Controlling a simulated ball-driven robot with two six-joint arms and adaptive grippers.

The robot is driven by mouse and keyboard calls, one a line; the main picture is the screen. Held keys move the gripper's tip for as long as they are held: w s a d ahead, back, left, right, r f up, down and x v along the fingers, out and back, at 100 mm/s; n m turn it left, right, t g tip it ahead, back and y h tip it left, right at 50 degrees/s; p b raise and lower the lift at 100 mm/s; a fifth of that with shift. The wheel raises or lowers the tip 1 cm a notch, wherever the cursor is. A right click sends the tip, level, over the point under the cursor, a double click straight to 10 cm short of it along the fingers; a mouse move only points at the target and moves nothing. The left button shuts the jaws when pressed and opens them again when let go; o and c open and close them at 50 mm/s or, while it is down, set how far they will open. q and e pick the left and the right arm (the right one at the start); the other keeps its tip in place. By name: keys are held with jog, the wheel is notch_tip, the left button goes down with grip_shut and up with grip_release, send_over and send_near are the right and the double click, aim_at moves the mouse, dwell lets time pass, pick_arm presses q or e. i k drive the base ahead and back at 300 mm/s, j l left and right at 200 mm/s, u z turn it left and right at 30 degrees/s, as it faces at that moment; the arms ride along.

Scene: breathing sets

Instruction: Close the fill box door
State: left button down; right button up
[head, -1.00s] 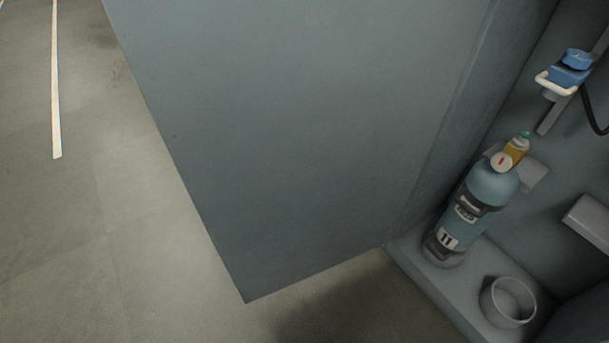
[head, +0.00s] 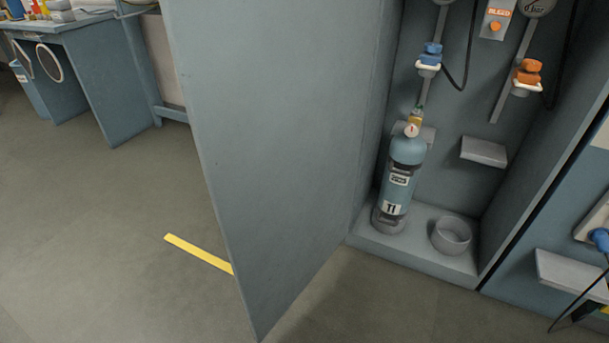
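The fill box door (head: 275,150) is a tall flat grey-blue panel. It stands wide open, swung out from the left side of the fill box (head: 458,262) toward me. Inside the box a blue-grey cylinder (head: 407,152) stands upright on the base at the left, with a yellow fitting on top. An empty grey ring-shaped cup (head: 451,236) is on the base to its right. Neither of my grippers is in view, and no hand touches the visible part of the door.
A blue workbench (head: 90,70) with items on it stands at the back left. A yellow floor strip (head: 198,254) runs to the door's edge. Blue (head: 430,56) and orange (head: 527,76) connectors hang inside the box. A grey ledge (head: 570,272) juts out at the right. The left floor is clear.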

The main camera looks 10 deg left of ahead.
aim_at(275, 93)
jog(key=j+z, duration=0.2)
jog(key=j, duration=0.2)
jog(key=k+j+z, duration=0.2)
jog(key=j, duration=0.2)
jog(key=j+z, duration=0.15)
jog(key=j, duration=0.25)
jog(key=k+j+z, duration=0.2)
jog(key=j, duration=0.2)
jog(key=i+j+z, duration=0.2)
jog(key=j, duration=0.35)
jog(key=i+j+z, duration=0.1)
jog(key=j+z, duration=0.15)
jog(key=j, duration=0.35)
jog(key=i+j+z, duration=0.2)
jog(key=j, duration=0.4)
jog(key=k, duration=0.1)
